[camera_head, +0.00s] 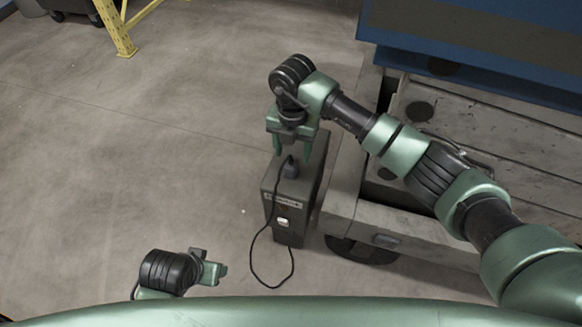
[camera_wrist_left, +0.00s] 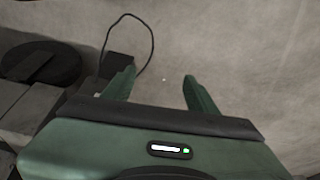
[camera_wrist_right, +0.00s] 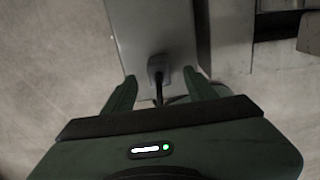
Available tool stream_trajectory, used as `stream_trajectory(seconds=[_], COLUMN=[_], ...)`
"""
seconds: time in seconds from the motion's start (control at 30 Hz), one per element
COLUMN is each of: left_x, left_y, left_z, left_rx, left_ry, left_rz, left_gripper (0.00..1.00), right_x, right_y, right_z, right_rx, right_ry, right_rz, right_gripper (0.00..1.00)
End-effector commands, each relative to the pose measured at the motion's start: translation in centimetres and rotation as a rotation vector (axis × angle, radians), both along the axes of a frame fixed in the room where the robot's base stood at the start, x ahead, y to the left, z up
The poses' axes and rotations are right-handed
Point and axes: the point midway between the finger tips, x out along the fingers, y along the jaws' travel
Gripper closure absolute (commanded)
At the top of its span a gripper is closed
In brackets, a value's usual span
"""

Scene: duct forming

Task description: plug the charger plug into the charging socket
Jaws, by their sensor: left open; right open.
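The dark charger plug (camera_head: 290,168) sits at the top of a grey charger box (camera_head: 270,208), with a black cable running down from it. A small light patch, apparently the charging socket (camera_head: 283,222), is on the box's front face below a label. My right gripper (camera_head: 292,152) is open just above the plug. In the right wrist view the plug (camera_wrist_right: 157,68) shows ahead, between the lines of the open fingers (camera_wrist_right: 160,90), not gripped. My left gripper (camera_head: 222,271) is open and empty, low in the head view, left of the box.
The cable (camera_head: 252,255) loops onto the floor before the box. A worn metal bench (camera_head: 345,195) stands close on the box's right, with a blue unit (camera_head: 470,45) behind. A yellow frame (camera_head: 122,35) is at the far left. The concrete floor (camera_head: 130,170) to the left is clear.

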Motion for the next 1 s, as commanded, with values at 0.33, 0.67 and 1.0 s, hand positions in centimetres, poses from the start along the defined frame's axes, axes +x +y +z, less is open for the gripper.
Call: stream_trajectory(seconds=[0.33, 0.67, 1.0], left_x=[-0.3, -0.7, -0.7], left_y=[0.1, 0.2, 0.2], left_z=[2.9, 4.1, 4.0], left_rx=[-0.001, -0.001, -0.001], left_ry=[-0.021, -0.022, -0.022], left_rz=[0.001, 0.002, 0.002], left_gripper=[0.42, 0.42, 0.42], right_x=[-0.6, -0.4, -0.4], right_y=[0.4, 0.4, 0.4], right_z=[-4.0, -5.2, -5.1], right_rx=[0.001, 0.001, 0.001], right_ry=[0.003, 0.0, 0.0], right_rz=[0.0, 0.0, 0.0], right_gripper=[0.44, 0.44, 0.88])
